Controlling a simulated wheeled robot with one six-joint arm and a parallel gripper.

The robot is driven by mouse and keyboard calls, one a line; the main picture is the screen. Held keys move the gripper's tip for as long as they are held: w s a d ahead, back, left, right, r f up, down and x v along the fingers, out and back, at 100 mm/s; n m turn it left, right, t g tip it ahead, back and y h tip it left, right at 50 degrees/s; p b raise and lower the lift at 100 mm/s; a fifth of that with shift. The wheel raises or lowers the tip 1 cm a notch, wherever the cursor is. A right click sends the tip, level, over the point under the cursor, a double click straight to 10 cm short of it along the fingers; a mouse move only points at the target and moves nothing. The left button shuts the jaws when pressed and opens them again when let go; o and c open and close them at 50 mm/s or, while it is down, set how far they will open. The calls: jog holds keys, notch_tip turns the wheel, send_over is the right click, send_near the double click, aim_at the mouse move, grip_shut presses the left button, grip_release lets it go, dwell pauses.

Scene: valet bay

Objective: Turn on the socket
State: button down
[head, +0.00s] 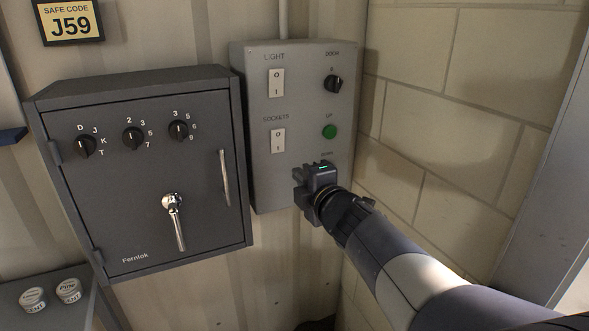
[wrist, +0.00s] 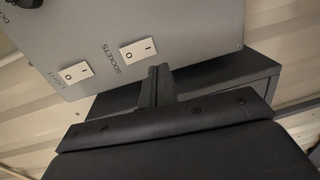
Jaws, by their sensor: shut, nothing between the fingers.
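The SOCKETS switch (head: 278,140) is a white rocker marked O above I, low on the left of the grey control panel (head: 302,190). It also shows in the wrist view (wrist: 138,51), just beyond the fingertips and to their left. I cannot tell which side of the rocker is pressed in. My gripper (head: 300,187) is shut and empty, below and right of the switch in the head view. In the wrist view, its closed fingers (wrist: 158,72) look apart from the switch, though the gap in depth is unclear.
The panel also bears a LIGHT rocker (head: 276,82), a DOOR knob (head: 333,84) and a green button (head: 329,132). A dark safe (head: 145,215) with dials and handles stands close on the left. A block wall (head: 440,120) bounds the right.

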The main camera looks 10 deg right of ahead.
jog(key=shift+f+v, duration=0.25)
jog(key=shift+v, duration=0.8)
jog(key=shift+f+v, duration=0.25)
jog(key=shift+v, duration=0.85)
